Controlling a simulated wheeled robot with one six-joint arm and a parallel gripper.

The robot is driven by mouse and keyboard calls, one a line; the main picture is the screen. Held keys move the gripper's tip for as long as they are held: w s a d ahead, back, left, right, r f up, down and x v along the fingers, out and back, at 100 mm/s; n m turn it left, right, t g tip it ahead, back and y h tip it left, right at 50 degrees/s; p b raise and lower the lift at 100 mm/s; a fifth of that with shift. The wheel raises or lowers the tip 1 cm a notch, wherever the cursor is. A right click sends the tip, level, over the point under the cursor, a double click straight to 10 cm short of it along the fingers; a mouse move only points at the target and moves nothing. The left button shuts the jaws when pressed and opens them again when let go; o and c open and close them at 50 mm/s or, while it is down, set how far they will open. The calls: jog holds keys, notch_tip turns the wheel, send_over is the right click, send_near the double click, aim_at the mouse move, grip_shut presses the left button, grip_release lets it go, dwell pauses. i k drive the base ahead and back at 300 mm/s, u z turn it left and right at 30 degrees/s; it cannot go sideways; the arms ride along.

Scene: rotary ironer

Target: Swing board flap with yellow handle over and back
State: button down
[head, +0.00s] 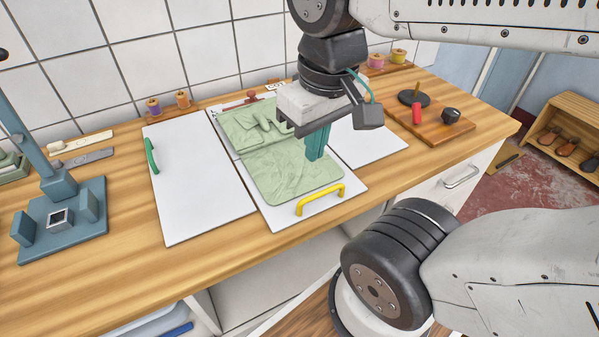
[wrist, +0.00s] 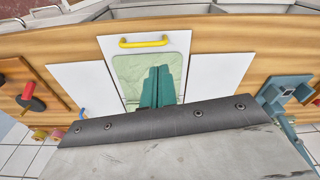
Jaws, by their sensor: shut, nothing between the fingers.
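The flap with the yellow handle (head: 272,215) is a white board lying flat at the front middle of the folding board. Its yellow handle (head: 320,199) stands up near the front edge and also shows in the wrist view (wrist: 144,41). A pale green cloth (head: 285,177) lies spread over the flap and the board behind it, with a bunched part at the back. My gripper (head: 316,156) is shut and empty, pointing down over the cloth, behind the yellow handle and apart from it. I cannot tell whether its teal fingertips (wrist: 163,70) touch the cloth.
A left white flap (head: 200,190) with a green handle (head: 151,156) and a right white flap (head: 370,141) lie flat alongside. A blue-grey press stand (head: 70,215) is at the left. A wooden board (head: 440,125) with small items is at the right. Thread spools stand behind.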

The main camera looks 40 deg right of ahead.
aim_at(281, 216)
jog(key=k, duration=0.5)
jog(key=u, duration=1.4)
jog(key=k, duration=0.85)
jog(key=z, duration=1.2)
jog(key=i, duration=0.5)
jog(key=u, duration=0.05)
